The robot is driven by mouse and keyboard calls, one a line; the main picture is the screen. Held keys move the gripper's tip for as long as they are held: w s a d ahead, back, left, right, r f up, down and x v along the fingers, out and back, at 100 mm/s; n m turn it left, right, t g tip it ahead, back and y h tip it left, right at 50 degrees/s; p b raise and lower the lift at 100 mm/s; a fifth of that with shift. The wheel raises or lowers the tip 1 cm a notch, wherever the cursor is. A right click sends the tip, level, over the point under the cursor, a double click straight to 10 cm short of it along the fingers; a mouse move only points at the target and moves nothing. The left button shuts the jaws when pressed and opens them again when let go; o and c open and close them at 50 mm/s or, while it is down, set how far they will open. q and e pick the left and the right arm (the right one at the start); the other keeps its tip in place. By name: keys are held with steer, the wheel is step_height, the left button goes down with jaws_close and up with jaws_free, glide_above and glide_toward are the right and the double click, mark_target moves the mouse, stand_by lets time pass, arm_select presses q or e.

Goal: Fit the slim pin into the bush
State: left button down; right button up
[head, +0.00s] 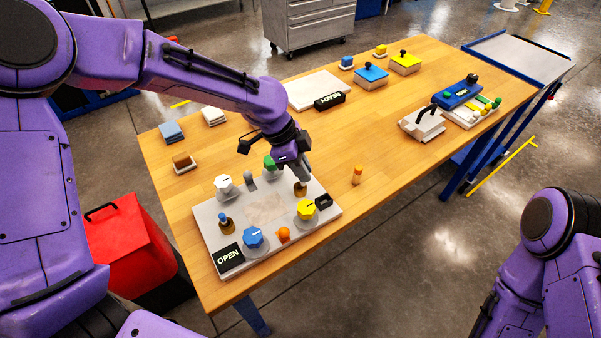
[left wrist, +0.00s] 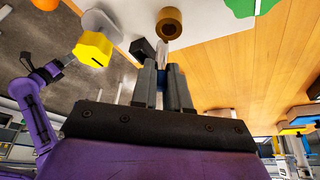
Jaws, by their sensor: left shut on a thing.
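My left gripper (head: 303,180) is shut over the board, just above a brass bush (head: 300,190). In the left wrist view the fingers (left wrist: 162,82) hold a slim pin (left wrist: 161,46), pale, with a bit of blue between the fingers. The pin points toward the brass ring of the bush (left wrist: 169,13). Its tip appears close to the ring; I cannot tell whether it touches or enters. A second brass bush (head: 227,225) with a blue-topped piece stands on the board's left side. My right gripper is out of view; only part of that arm shows.
The pale board (head: 215,243) carries a white knob (head: 223,183), blue knob (head: 253,237), yellow knob (head: 306,209), green knob (head: 269,162) and orange ball (head: 283,234). An orange peg (head: 357,175) stands on the table to the right. The table's middle is mostly clear.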

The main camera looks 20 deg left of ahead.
arm_select(q)
steer(key=shift+w+a+f+p, duration=0.2)
steer(key=shift+f, duration=0.25)
steer(key=shift+w+a+f+p, duration=0.15)
steer(key=shift+w+a+f, duration=0.05)
steer(key=shift+f, duration=0.25)
steer(key=shift+s+f+p, duration=0.35)
steer(key=shift+s+f, duration=0.35)
steer(key=shift+f, duration=0.2)
steer(key=shift+w+f, duration=0.4)
steer(key=shift+w, duration=0.05)
steer(key=c, duration=1.2)
jaws_free()
steer(key=shift+c, duration=0.2)
steer(key=shift+o, duration=0.6)
steer(key=shift+s+r, duration=0.15)
steer(key=shift+r, duration=0.1)
steer(key=b+v, duration=0.1)
steer(key=v, duration=1)
steer(key=shift+r+b, duration=0.4)
steer(key=shift+a, duration=0.15)
